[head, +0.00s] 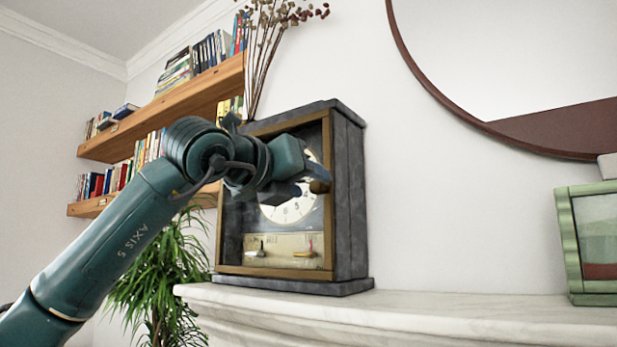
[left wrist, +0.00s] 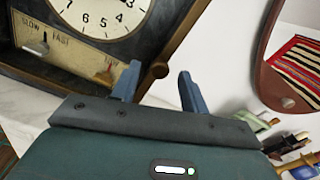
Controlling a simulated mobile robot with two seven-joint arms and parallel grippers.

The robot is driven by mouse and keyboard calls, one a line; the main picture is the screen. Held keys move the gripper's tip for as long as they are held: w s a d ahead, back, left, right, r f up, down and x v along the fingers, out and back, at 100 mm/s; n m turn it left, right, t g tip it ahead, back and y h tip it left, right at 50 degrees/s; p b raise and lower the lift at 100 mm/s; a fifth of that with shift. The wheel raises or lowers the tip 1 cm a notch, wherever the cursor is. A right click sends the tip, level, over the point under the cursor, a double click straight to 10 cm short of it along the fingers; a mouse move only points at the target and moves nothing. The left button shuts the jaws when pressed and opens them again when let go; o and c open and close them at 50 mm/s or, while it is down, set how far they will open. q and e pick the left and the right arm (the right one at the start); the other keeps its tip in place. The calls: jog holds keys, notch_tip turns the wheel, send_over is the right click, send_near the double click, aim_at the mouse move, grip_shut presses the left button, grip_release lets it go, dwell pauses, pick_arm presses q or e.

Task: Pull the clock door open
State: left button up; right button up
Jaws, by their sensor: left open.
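The clock (head: 350,200) is a dark grey case standing on the marble mantel. Its front is a brown-framed glass door (head: 328,236), which looks shut, over a white dial (head: 292,212). A round brown knob (head: 319,187) sits on the door's right edge; it also shows in the left wrist view (left wrist: 160,70). My left gripper (head: 312,178) is open at the knob. In the left wrist view the knob appears between the two blue fingertips, near their ends; contact cannot be told. My right gripper is not in view.
The marble mantel (head: 440,310) runs right from the clock, clear up to a green frame (head: 567,240). Dried stems (head: 262,60) rise behind the clock. A round mirror (head: 520,60) hangs at right. Bookshelves (head: 170,108) and a leafy plant (head: 160,280) are at left.

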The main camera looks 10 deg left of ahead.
pick_arm(q)
jog(key=shift+w+d, duration=0.25)
jog(key=shift+w, duration=0.4)
jog(key=shift+c, duration=0.4)
grip_shut()
